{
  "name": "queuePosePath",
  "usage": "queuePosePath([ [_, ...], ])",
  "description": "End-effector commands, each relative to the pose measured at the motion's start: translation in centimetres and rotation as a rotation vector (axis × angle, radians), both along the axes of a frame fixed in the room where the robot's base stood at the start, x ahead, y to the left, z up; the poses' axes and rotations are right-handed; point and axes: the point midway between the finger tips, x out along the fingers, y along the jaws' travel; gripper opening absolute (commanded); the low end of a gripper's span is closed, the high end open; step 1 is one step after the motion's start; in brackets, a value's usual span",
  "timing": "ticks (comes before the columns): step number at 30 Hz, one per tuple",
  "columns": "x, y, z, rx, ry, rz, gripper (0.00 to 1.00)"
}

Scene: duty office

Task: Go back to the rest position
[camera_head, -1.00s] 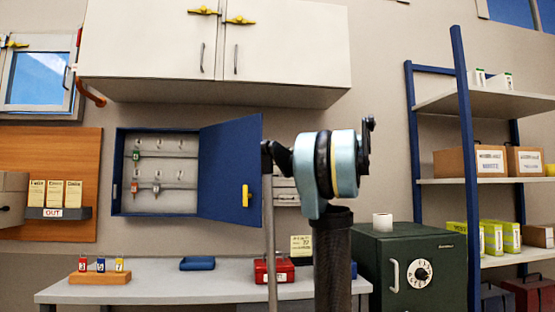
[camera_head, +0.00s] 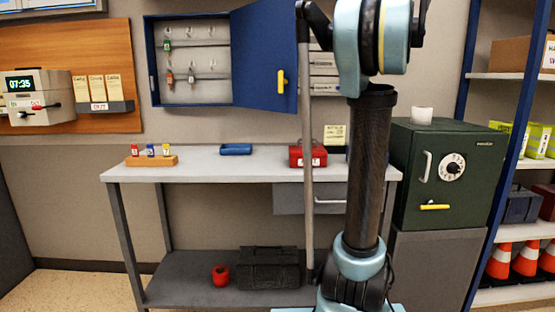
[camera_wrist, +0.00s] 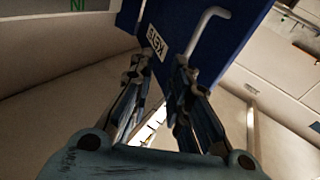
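My gripper (camera_wrist: 161,68) shows in the wrist view with its two fingers apart and nothing between them. It looks open and empty. Beyond the fingertips is a blue panel with a white "KEYS" label (camera_wrist: 157,40) and a pale bent handle (camera_wrist: 208,30). In the head view my arm stands upright right of the middle, and the gripper itself cannot be made out there. The blue key cabinet (camera_head: 148,62) hangs on the wall with its door (camera_head: 264,62) swung open to the right. Several keys with coloured tags hang inside.
A grey workbench (camera_head: 215,170) carries a wooden block with three tags (camera_head: 152,161), a blue tray (camera_head: 236,149) and a red box (camera_head: 308,156). A green safe (camera_head: 450,170) stands right of my arm. Shelves (camera_head: 510,76) are at the far right. Floor shows at lower left.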

Motion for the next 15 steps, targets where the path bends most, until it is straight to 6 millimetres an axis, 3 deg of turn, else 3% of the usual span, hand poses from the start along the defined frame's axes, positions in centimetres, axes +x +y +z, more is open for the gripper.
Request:
queuePosePath([
  [4,2.1,0.1,0.4,0.059,-0.116,-0.212,0.17],
  [8,3.3,-1.1,0.2,0.103,-0.183,-0.411,0.17],
  [15,4.0,-4.7,-2.9,0.147,-0.196,-0.774,0.17],
])
